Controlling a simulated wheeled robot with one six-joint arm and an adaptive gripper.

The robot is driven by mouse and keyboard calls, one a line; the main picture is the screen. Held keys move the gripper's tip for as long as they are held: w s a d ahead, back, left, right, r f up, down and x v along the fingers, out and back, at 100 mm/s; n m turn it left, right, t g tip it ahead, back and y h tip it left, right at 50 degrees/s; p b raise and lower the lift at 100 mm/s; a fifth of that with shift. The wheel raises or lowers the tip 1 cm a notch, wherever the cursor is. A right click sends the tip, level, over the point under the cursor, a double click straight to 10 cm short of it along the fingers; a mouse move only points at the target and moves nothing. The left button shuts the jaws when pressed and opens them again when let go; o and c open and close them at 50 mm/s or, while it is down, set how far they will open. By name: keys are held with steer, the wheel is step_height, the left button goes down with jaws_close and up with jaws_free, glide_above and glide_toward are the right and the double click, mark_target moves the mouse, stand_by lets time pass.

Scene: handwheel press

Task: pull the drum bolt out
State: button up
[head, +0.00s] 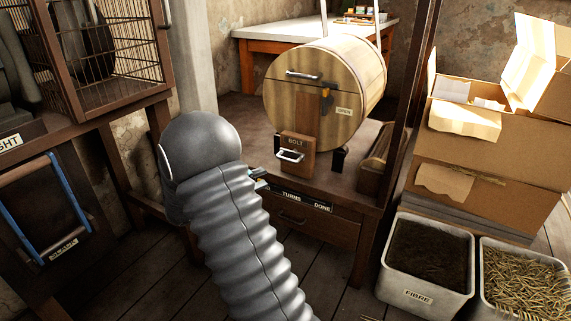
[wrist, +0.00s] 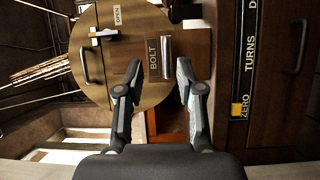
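The wooden drum (head: 318,88) lies on its stand with its round end facing me; it also shows turned sideways in the wrist view (wrist: 105,80). The drum bolt (head: 290,155) is a pale metal handle on a wooden block labelled BOLT, at the drum's lower front. In the wrist view the bolt handle (wrist: 167,58) lies ahead of my gripper (wrist: 158,68). My gripper is open, its two fingers apart on either side of the bolt's line of approach. I cannot tell whether they touch the block. In the head view my arm hides most of the gripper.
A panel reading TURNS and DONE (head: 305,202) runs along the stand's front edge, above a drawer (head: 300,225). A dark post (head: 408,120) rises right of the drum. Cardboard boxes (head: 490,155) and a FIBRE bin (head: 428,260) stand right. A wire cage (head: 100,50) is left.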

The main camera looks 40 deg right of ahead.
mark_target(288, 160)
steer(key=w+f+t+h, duration=0.1)
steer(key=w+f+t, duration=0.1)
steer(key=w+f, duration=0.1)
steer(key=shift+n, duration=0.4)
steer(key=d+r, duration=0.1)
steer(key=d, duration=0.8)
steer(key=d+r, duration=0.1)
steer(key=d, duration=0.3)
steer(key=shift+w+d+r, duration=0.15)
steer(key=shift+d+r, duration=0.15)
jaws_close()
